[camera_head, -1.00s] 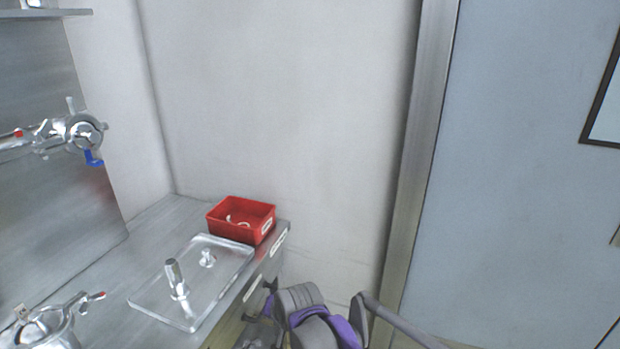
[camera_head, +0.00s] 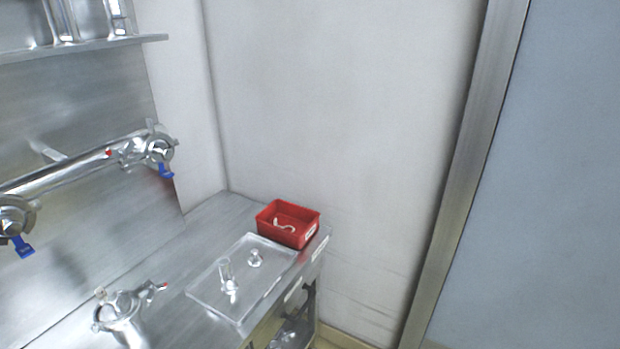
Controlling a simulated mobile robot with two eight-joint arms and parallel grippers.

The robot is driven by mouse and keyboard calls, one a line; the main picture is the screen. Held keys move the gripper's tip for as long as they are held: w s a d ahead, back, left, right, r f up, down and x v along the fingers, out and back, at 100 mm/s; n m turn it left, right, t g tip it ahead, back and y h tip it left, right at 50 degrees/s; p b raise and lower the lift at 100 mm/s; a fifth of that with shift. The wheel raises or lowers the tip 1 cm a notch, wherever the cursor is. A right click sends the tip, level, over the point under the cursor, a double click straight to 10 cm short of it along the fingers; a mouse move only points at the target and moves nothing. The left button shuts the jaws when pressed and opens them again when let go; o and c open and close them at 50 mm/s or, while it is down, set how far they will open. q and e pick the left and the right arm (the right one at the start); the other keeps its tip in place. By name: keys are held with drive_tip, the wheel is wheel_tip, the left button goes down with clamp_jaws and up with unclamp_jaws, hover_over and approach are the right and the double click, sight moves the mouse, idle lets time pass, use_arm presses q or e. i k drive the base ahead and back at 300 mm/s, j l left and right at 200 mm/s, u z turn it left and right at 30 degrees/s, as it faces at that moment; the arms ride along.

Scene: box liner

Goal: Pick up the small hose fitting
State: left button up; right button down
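Two metal fittings stand on a shallow clear or shiny tray (camera_head: 211,297) on the steel counter. The small hose fitting (camera_head: 255,258) is the shorter one, near the tray's back right part. A taller fitting (camera_head: 228,275) stands to its left and nearer. Neither of my grippers shows in the head view now, so nothing is seen touching the fittings.
A red bin (camera_head: 298,238) with pale curved pieces inside sits behind the tray at the counter's right end. A metal valve body (camera_head: 122,310) stands at the front left. Pipes with blue-handled valves (camera_head: 158,152) run along the left wall under a shelf (camera_head: 85,48).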

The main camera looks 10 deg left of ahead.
sight(230, 285)
drive_tip(key=u, duration=3.25)
drive_tip(key=z, duration=2.15)
drive_tip(key=i+j, duration=0.1)
drive_tip(key=j, duration=0.15)
drive_tip(key=i+j, duration=0.15)
drive_tip(key=j, duration=0.1)
